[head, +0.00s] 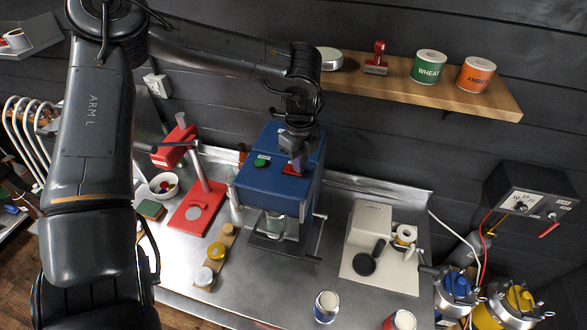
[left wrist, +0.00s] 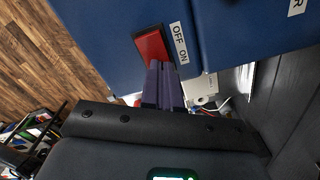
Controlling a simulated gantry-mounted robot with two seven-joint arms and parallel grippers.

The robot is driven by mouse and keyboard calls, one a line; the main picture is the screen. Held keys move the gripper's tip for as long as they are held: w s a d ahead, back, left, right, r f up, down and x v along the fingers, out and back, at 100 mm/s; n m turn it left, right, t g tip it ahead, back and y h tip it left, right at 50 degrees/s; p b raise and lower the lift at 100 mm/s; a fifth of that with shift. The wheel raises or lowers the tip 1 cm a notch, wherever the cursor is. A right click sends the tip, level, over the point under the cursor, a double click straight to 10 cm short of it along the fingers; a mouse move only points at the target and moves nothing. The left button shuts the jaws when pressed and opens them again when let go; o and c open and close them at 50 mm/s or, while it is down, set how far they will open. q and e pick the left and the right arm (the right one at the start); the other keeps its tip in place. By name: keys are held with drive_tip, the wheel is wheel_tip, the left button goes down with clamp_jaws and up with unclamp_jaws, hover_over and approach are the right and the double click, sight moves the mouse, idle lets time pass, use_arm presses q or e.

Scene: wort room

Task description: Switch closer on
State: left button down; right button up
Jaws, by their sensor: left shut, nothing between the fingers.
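The closer is a blue box-shaped machine (head: 255,190) on the steel bench, with a green button (head: 262,161) on its top. A red rocker switch (head: 289,171) sits near its right top edge, partly hidden by my left gripper (head: 299,164). In the left wrist view the red switch (left wrist: 151,46) lies beside a white label (left wrist: 180,43) reading OFF and ON. My left gripper's fingers (left wrist: 161,68) are shut and empty, with their tips at the ON end of the switch. I cannot tell whether they touch it or which way the rocker is tilted. My right gripper is not in view.
A red press (head: 190,208) stands left of the closer. A white label machine (head: 369,224) stands to the right. Cans (head: 327,306) are at the bench's front.

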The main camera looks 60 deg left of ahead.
use_arm(q)
drive_tip(key=shift+r+p, duration=2.35)
drive_tip(key=shift+r, duration=1.1)
